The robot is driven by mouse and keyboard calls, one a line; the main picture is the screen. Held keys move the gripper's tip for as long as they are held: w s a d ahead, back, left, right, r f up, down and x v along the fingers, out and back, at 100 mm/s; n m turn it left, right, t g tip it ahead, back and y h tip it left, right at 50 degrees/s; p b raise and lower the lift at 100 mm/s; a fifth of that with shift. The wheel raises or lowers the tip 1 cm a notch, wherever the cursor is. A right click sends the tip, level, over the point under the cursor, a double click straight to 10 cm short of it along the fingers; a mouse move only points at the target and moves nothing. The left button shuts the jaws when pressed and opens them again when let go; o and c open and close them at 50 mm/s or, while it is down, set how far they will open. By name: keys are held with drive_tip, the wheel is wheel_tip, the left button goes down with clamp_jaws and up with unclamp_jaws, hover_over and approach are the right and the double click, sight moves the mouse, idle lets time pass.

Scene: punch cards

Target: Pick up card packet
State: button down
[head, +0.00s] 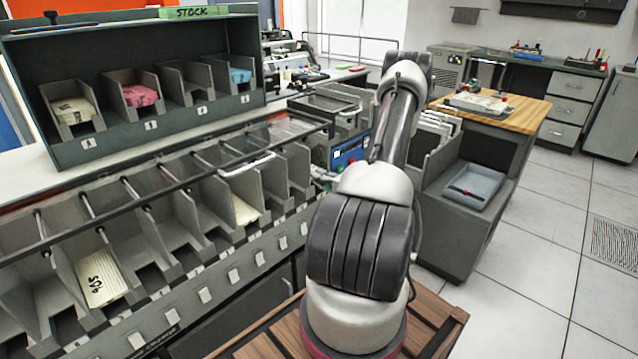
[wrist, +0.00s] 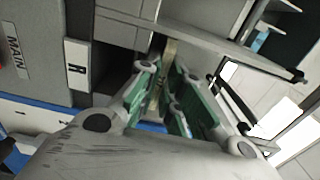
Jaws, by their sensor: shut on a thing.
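My gripper (wrist: 166,76) shows in the wrist view with its green-padded fingers shut on a thin tan card packet (wrist: 169,52). The packet is seen nearly edge-on, and its lower part is hidden between the fingers. In the head view my arm reaches away toward the back, and my gripper and the held packet are hidden.
The STOCK rack (head: 163,127) holds a cream packet (head: 73,109), a pink packet (head: 138,95) and a blue packet (head: 240,75). Below it, a sorting rack holds a cream card stack (head: 101,280). A grey tray (head: 473,186) lies right of my arm. Open floor is at right.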

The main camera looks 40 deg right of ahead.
drive_tip(key=s+r, duration=0.2)
drive_tip(key=s, duration=0.5)
drive_tip(key=s+d+r, duration=0.1)
drive_tip(key=s+r, duration=0.2)
drive_tip(key=s, duration=0.4)
drive_tip(key=shift+s, duration=0.1)
